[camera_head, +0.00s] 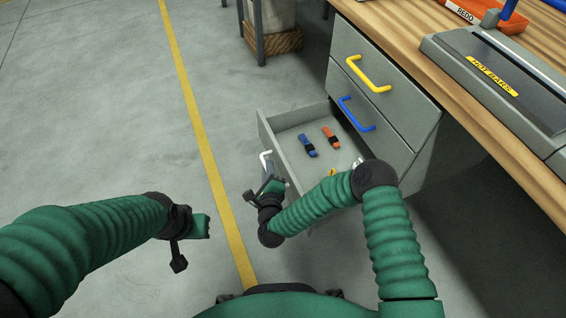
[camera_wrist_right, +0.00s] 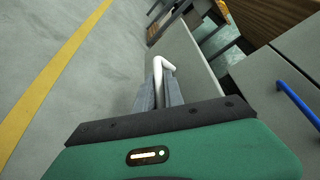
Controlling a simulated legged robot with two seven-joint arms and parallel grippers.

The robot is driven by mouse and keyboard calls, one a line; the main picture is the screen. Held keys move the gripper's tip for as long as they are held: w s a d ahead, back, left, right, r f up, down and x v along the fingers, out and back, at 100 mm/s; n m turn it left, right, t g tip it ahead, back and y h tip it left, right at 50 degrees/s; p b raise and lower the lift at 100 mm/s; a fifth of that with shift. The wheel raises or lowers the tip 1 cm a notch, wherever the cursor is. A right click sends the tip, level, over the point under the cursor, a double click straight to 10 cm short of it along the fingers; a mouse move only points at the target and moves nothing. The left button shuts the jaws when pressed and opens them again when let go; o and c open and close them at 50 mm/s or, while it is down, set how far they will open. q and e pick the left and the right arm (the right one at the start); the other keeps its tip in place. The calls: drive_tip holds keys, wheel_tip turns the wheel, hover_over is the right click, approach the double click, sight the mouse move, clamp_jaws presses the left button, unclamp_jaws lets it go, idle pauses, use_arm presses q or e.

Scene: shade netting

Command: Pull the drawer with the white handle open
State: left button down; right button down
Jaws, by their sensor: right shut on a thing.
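The bottom drawer (camera_head: 279,131) of the grey cabinet stands pulled out well clear of the cabinet front, and I see into it. Its white handle (camera_head: 265,160) is on the drawer's front face, partly hidden by my right gripper. My right gripper (camera_head: 268,181) is shut on the white handle. In the right wrist view the white handle (camera_wrist_right: 160,66) runs between the finger tips of my right gripper (camera_wrist_right: 161,84). My left gripper (camera_head: 183,236) hangs over the floor at the left, away from the drawer; its jaws do not show clearly.
Above the open drawer are closed drawers with a blue handle (camera_head: 356,114) and a yellow handle (camera_head: 367,75). The open drawer holds a blue item (camera_head: 307,145) and an orange item (camera_head: 331,138), among others. The workbench (camera_head: 420,22) is above. Floor at the left is clear.

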drive_tip(key=shift+s+a+f, duration=0.1)
drive_tip(key=shift+s+a, duration=0.25)
drive_tip(key=shift+a, duration=0.5)
drive_tip(key=shift+s+a+f, duration=0.1)
drive_tip(key=shift+s+a, duration=0.25)
drive_tip(key=shift+a, duration=0.55)
drive_tip(key=shift+s+a+f, duration=0.1)
drive_tip(key=shift+s+a, duration=0.25)
drive_tip(key=shift+a, duration=0.5)
drive_tip(key=c, duration=1.5)
unclamp_jaws()
drive_tip(key=shift+r, duration=0.1)
drive_tip(key=shift+o, duration=0.2)
drive_tip(key=shift+w+r, duration=0.1)
